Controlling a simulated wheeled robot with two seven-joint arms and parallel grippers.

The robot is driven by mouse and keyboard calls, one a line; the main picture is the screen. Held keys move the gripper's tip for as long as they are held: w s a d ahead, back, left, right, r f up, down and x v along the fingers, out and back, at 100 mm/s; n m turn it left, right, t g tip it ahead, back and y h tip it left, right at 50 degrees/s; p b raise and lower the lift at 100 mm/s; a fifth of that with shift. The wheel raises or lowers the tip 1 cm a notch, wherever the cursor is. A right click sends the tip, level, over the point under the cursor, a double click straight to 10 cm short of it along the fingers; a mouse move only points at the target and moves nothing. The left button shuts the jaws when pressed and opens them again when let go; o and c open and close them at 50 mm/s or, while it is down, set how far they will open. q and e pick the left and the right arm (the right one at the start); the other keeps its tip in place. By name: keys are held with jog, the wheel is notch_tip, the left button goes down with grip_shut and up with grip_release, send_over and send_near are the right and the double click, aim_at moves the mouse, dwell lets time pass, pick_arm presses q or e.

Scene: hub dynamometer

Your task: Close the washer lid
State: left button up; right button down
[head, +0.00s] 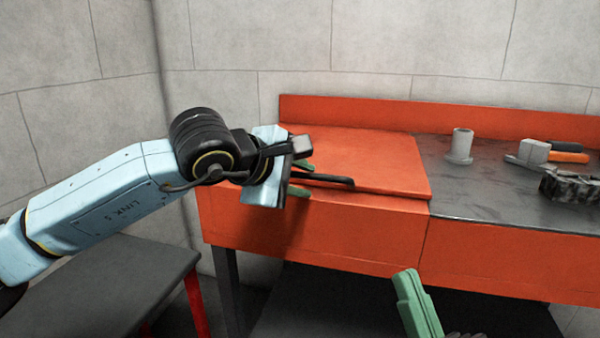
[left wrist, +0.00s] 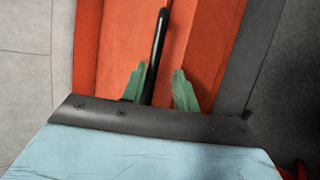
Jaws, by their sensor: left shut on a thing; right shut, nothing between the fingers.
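The washer lid (head: 385,165) is an orange panel lying flat or nearly flat on the left part of the orange washer (head: 330,235). A small step shows along its front and right edges; whether it is fully down I cannot tell. A dark bar handle (head: 335,181) runs along its front, and it also shows in the left wrist view (left wrist: 158,45). My left gripper (head: 300,180) is at the handle's left end, its green fingers (left wrist: 158,90) shut with the handle between them. My right gripper (head: 418,300) is shut and empty, low in front of the washer.
On the grey top (head: 480,195) to the right stand a grey flanged cylinder (head: 461,147), a grey block with an orange-handled tool (head: 545,152) and a dark block (head: 570,187). A dark table (head: 115,280) with red legs is at the lower left. Walls close off the back.

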pick_arm(q)
jog(key=o, duration=0.3)
jog(key=shift+s+f, duration=0.1)
jog(key=shift+f, duration=0.65)
